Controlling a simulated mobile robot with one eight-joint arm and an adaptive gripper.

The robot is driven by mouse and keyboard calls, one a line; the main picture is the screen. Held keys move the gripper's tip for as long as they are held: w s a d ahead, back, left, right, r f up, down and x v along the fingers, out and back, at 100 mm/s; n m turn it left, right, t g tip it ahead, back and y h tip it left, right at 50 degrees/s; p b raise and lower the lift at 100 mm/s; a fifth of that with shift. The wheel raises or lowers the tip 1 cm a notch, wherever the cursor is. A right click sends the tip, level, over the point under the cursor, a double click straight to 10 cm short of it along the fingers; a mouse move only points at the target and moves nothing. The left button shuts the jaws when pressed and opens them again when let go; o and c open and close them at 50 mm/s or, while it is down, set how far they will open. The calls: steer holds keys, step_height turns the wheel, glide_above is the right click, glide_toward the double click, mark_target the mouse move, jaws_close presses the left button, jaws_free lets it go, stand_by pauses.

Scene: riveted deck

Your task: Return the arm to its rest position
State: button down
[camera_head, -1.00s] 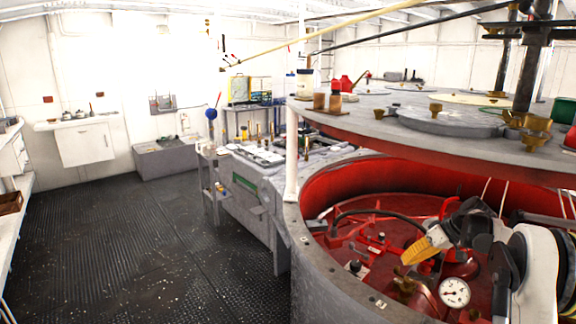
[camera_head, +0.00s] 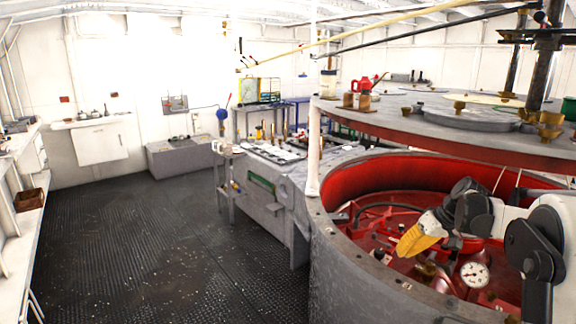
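My arm reaches in from the right edge, with white links and black joints. Its end, my gripper (camera_head: 408,247), is over the red interior of the large round grey tub (camera_head: 350,268). A yellow part shows at the gripper's tip, pointing down and left. I cannot make out the fingers, so I cannot tell if it is open or shut, or whether the yellow part is its own or something held.
A round plate (camera_head: 430,122) with brass fittings hangs over the tub, above my arm. A pressure gauge (camera_head: 474,274) sits inside the tub, close to the arm. A grey workbench (camera_head: 270,195) stands left of the tub. The dark deck floor (camera_head: 160,245) is open.

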steer(key=s+a+r+m+t+h, duration=0.1)
steer(key=s+a+r+h, duration=0.1)
steer(key=s+a+r, duration=0.45)
steer(key=s+a+r+m+h, duration=0.1)
steer(key=s+a+r, duration=0.25)
steer(key=s, duration=0.65)
steer(key=s+a+f+t+h, duration=0.1)
steer(key=s+a+f, duration=0.1)
steer(key=s, duration=0.7)
steer(key=s+a+f+t+h, duration=0.1)
steer(key=s+a+f, duration=0.2)
steer(key=s, duration=0.6)
steer(key=shift+s+f+m+t, duration=0.15)
steer(key=shift+m+t, duration=0.15)
steer(key=shift+t, duration=0.1)
